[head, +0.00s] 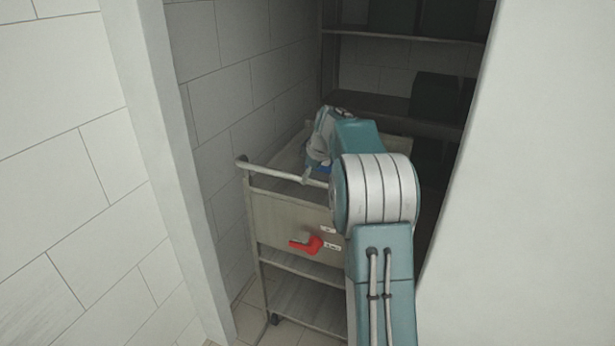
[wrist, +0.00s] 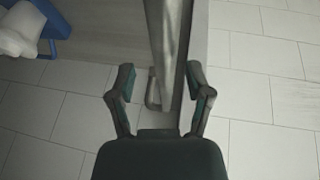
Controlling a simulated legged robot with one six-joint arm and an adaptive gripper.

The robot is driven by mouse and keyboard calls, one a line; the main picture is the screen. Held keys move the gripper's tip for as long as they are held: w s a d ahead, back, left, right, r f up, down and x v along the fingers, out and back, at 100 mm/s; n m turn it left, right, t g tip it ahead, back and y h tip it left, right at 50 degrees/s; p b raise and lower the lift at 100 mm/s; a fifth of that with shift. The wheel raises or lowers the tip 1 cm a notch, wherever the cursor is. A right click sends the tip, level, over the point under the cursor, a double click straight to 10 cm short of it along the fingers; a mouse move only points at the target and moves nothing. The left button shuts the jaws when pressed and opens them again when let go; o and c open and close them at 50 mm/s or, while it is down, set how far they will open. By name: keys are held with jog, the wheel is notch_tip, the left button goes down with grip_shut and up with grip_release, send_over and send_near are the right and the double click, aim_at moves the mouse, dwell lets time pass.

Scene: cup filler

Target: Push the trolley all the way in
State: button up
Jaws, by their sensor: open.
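The trolley (head: 285,225) is a grey-beige cart with a front panel, lower shelves and a metal handle bar (head: 270,172) along its near top edge. It stands inside a narrow recess. My gripper (head: 307,177) is at the handle bar in the head view, small and partly hidden by my arm. In the wrist view my gripper (wrist: 158,82) is open, with the metal bar (wrist: 168,45) running between its two spread fingers. I cannot tell whether the fingers touch it. The trolley's top (wrist: 105,45) shows to the left of the bar there.
A red lever (head: 306,244) is on the trolley's front panel. White tiled wall (head: 225,95) runs along the recess's left side. A doorway edge (head: 515,200) is at right. Dark shelving (head: 400,110) with boxes stands at the back. A blue item (wrist: 55,18) lies on the trolley top.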

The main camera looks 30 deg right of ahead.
jog(key=v, duration=1)
jog(key=shift+d+r, duration=0.25)
jog(key=shift+d, duration=0.05)
jog(key=shift+s, duration=0.1)
